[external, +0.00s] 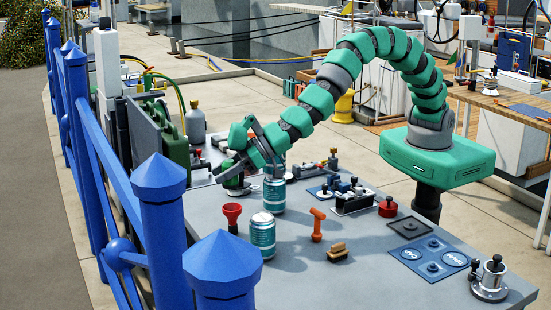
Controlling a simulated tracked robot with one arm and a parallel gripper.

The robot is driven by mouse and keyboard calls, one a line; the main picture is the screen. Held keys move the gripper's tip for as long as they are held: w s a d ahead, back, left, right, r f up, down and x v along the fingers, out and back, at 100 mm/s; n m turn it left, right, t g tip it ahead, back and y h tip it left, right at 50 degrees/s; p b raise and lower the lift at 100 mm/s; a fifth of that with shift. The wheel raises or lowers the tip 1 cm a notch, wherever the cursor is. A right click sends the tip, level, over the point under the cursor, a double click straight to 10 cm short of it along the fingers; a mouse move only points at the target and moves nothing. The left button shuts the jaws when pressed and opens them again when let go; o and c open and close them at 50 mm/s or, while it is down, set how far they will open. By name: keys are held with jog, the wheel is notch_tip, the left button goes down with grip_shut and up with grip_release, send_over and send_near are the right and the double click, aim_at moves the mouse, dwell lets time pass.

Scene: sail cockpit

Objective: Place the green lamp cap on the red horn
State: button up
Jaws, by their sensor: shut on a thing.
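The red horn (231,211) stands upright on the grey table, its wide red mouth facing up above a dark lower part. My gripper (229,173) is above the far left part of the table, behind the horn in the picture. It is shut on a small dark green thing (234,183), which appears to be the green lamp cap. The fingers partly cover it. The cap looks apart from the horn, but the height between it and the table is hard to tell.
Two teal cans stand close by, one (262,236) right of the horn and one (274,195) under my arm. A blue railing (163,220) borders the left.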

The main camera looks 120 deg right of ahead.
jog(key=shift+f+b, duration=0.55)
jog(key=shift+f, duration=2.4)
jog(key=shift+f, duration=0.1)
jog(key=o, duration=1)
jog(key=shift+c, duration=0.2)
jog(key=shift+s+a+r, duration=0.1)
jog(key=shift+s+r, duration=0.3)
jog(key=shift+s, duration=0.05)
jog(key=v, duration=1.1)
